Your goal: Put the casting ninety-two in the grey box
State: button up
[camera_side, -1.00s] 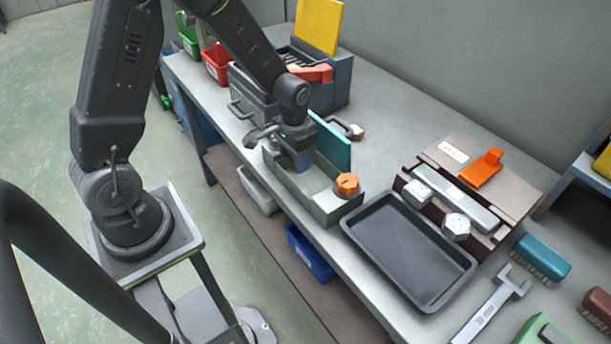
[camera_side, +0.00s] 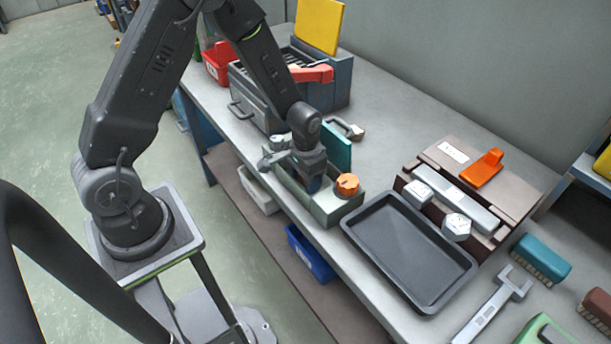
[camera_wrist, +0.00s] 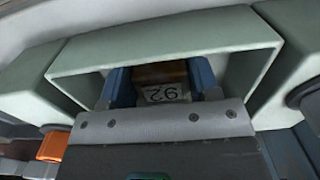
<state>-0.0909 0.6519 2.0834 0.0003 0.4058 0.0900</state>
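The casting ninety-two (camera_wrist: 162,92) is brown with a pale "92" label, upside down in the wrist view. It lies inside a grey-green open-topped housing (camera_side: 329,208) that has an orange knob (camera_side: 347,185) and a raised teal lid (camera_side: 337,152). My gripper (camera_side: 314,186) points down into this housing. In the wrist view its blue fingers (camera_wrist: 160,84) are apart, one on each side of the casting; whether they touch it is not clear. The casting is hidden in the side view. A pale grey box (camera_side: 257,192) stands on the shelf below the bench, partly hidden.

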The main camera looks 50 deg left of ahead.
jog(key=o, duration=0.4)
jog(key=shift+r, duration=0.1)
notch_tip(320, 180, up, 12)
jog(key=s+d+r+t, duration=0.3)
jog(key=s+r+t, duration=0.2)
jog(key=s+r, duration=1.1)
jog(key=shift+s+d+r+t, duration=0.2)
jog(key=shift+s+r+t, duration=0.1)
jog(key=shift+s+r, duration=0.15)
